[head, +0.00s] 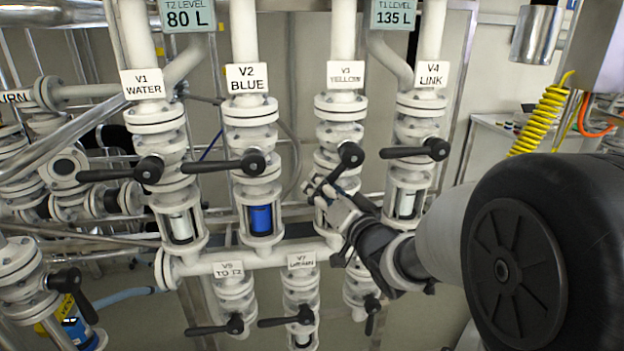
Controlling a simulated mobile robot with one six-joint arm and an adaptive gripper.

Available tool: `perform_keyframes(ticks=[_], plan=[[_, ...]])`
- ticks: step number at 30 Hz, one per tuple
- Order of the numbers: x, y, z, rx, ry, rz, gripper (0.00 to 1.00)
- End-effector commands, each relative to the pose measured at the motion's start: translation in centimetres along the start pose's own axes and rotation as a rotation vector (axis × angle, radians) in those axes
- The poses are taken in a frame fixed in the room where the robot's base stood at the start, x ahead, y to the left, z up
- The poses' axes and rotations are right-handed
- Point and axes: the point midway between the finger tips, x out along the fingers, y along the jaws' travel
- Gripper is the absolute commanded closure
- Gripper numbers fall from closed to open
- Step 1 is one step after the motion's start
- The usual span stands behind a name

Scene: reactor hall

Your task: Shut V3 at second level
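The V3 valve (340,131) stands in the middle right of the head view under a label reading V3 YELLOW (346,76). Its black lever (350,155) slants down and to the left from its hub, unlike the level levers of its neighbours. My gripper (318,189) comes in from the right, with its fingers at the lower end of this lever. I cannot tell whether the fingers are closed on it. The gripper hides V3's sight glass. Two displays read T2 LEVEL 80 L (187,15) and T1 LEVEL 135 L (393,14).
V1 (157,119), V2 (248,110) and V4 (420,105) flank V3, their levers pointing left. V2's glass (261,219) shows blue. A yellow coiled hose (540,118) hangs at right.

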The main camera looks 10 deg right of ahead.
Motion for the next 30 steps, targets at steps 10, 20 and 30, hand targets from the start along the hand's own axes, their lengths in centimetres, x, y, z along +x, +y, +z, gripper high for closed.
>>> perform_keyframes(ticks=[10,20,30], plan=[[-0.17,0.07,-0.09,0.0,0.0,-0.001,0.61],[-0.16,0.07,-0.09,0.0,0.0,-0.001,0.79],[-0.15,0.06,-0.09,0.0,0.001,-0.001,1.0]])
